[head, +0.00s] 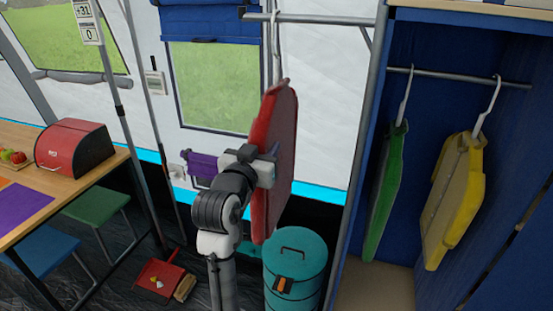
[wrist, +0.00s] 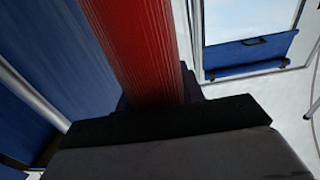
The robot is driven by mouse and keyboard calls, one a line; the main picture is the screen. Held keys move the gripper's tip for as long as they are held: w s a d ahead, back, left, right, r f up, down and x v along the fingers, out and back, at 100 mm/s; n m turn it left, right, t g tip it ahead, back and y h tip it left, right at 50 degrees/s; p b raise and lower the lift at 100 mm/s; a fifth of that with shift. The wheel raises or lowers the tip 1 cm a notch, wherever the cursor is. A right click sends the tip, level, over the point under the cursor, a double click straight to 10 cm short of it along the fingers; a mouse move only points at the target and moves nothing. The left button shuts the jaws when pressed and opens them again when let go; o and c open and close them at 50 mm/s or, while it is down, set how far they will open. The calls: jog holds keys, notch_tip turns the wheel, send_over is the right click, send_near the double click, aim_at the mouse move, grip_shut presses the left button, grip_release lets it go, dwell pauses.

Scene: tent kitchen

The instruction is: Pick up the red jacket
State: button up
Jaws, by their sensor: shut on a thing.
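The red jacket (head: 273,160) is a flat, board-like shape on a pale hanger. Its hanger reaches up to a grey rail (head: 310,19) in front of the white tent wall, and it hangs upright there. My gripper (head: 266,168) is shut on the jacket's left edge in the head view, at about mid-height. In the wrist view the red jacket (wrist: 140,50) rises straight up from between the jaws. The fingertips are hidden behind the jacket and the gripper body.
A blue wardrobe (head: 428,45) on the right holds a green jacket (head: 387,195) and a yellow jacket (head: 455,200) on a rail. A teal bin (head: 295,265) stands below the red jacket. A table (head: 95,170) with a red bread box (head: 75,148) is at left. A red dustpan (head: 160,277) lies on the floor.

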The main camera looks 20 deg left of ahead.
grip_shut()
jog(key=shift+r, duration=0.1)
